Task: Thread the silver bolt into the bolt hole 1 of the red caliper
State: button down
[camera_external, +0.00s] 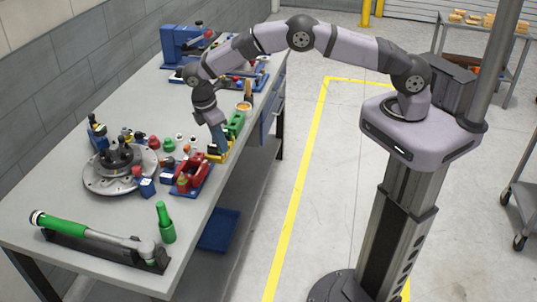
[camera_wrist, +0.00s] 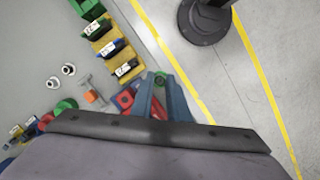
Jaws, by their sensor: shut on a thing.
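The red caliper (camera_external: 190,175) sits near the front edge of the bench. In the wrist view it shows partly (camera_wrist: 125,100), the rest hidden behind my fingers. My gripper (camera_external: 217,153) points down beside the caliper, at its far right, close over the yellow bin. In the wrist view my blue-grey fingers (camera_wrist: 160,88) are close together, with a small round dark-green thing (camera_wrist: 160,77) showing at their tips. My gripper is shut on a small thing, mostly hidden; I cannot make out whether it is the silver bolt. Bolt hole 1 cannot be made out.
A round grey fixture (camera_external: 105,183) stands left of the caliper. A green-handled wrench (camera_external: 62,224) and a green bottle-like piece (camera_external: 165,224) occupy the near end.

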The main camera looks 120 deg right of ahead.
jog(key=w+d+r+n+t+h, duration=0.1)
jog(key=w+d+r+n, duration=0.1)
jog(key=n, duration=0.8)
jog(key=w+d+r+n+t+h, duration=0.1)
jog(key=w+d+r+n+t, duration=0.1)
jog(key=n, duration=0.8)
jog(key=shift+w+d+r+n+h, duration=0.3)
jog(key=shift+w+d+r, duration=0.3)
jog(key=shift+d, duration=0.25)
jog(key=shift+f, duration=0.25)
jog(key=shift+a+b+x, duration=0.2)
jog(key=shift+b+x, duration=0.55)
jog(key=shift+x, duration=0.1)
jog(key=shift+a+b+x, duration=0.2)
jog(key=shift+b+x, duration=0.55)
jog(key=shift+x, duration=0.1)
jog(key=shift+n+t+p, duration=0.3)
jog(key=shift+n+p, duration=0.05)
jog(key=shift+n, duration=0.15)
jog(key=shift+s+n+p, duration=0.1)
jog(key=shift+n+p, duration=0.2)
jog(key=shift+n, duration=0.9)
